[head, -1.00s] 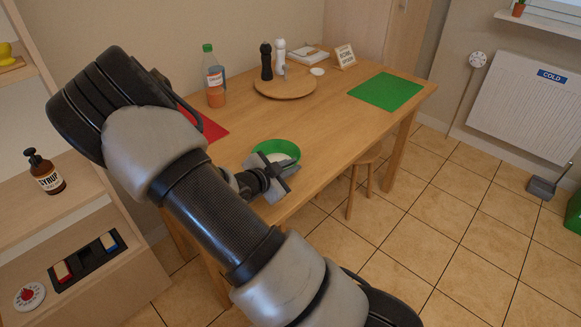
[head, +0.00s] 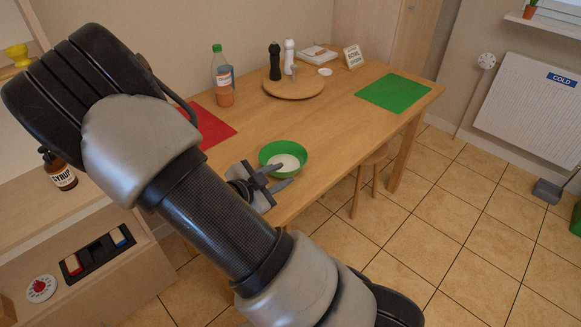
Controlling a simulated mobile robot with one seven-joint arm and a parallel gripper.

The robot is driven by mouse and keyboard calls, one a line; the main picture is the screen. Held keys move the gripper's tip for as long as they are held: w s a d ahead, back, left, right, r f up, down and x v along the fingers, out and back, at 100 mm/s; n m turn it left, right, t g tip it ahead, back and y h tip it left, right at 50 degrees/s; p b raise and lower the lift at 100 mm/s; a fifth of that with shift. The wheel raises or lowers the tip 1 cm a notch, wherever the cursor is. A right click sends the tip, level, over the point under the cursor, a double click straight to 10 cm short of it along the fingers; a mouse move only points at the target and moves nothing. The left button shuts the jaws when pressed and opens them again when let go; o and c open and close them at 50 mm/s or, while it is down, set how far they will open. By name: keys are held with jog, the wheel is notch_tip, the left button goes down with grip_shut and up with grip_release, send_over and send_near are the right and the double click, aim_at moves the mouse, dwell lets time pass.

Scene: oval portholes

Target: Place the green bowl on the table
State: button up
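The green bowl (head: 270,150), with a white inside bottom, sits upright on the wooden table (head: 330,120) near its front edge, right of the red mat. My gripper (head: 285,174) is at the bowl's near lower-left side, by the table's front edge. Its two fingers look spread apart with nothing between them. One finger overlaps the near rim of the bowl in the picture; whether it touches the rim I cannot tell.
A red mat (head: 212,124) lies left and a green mat (head: 393,93) right on the table. A round board (head: 295,88) with two mills and a bottle (head: 222,80) stand behind. A stool (head: 368,180) is under the table.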

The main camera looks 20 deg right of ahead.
jog(key=w+a+r+n+t+y, duration=0.1)
jog(key=w+a+r+n+y, duration=0.1)
jog(key=a+r+y, duration=0.3)
jog(key=w+a+r+n+t+y, duration=0.1)
jog(key=w+a+r+n+y, duration=0.1)
jog(key=a+y, duration=0.35)
jog(key=s+a+r+n+y, duration=0.3)
jog(key=a+r+n, duration=0.2)
jog(key=a+r, duration=0.25)
jog(key=s+r+n+g+y, duration=0.1)
jog(key=s+r+n, duration=0.3)
jog(key=s+r, duration=0.3)
jog(key=s+d+r+n+g+h, duration=0.1)
jog(key=s+d+n, duration=0.1)
jog(key=s+d, duration=0.2)
jog(key=s+d+r+n+g+h, duration=0.1)
jog(key=s+d, duration=0.4)
jog(key=s, duration=0.5)
jog(key=shift+s+n+h, duration=0.4)
jog(key=shift+n+h, duration=0.05)
jog(key=shift+n, duration=0.65)
jog(key=shift+r+p, duration=0.25)
jog(key=shift+p, duration=0.05)
notch_tip(320, 180, up, 16)
jog(key=p, duration=1.6)
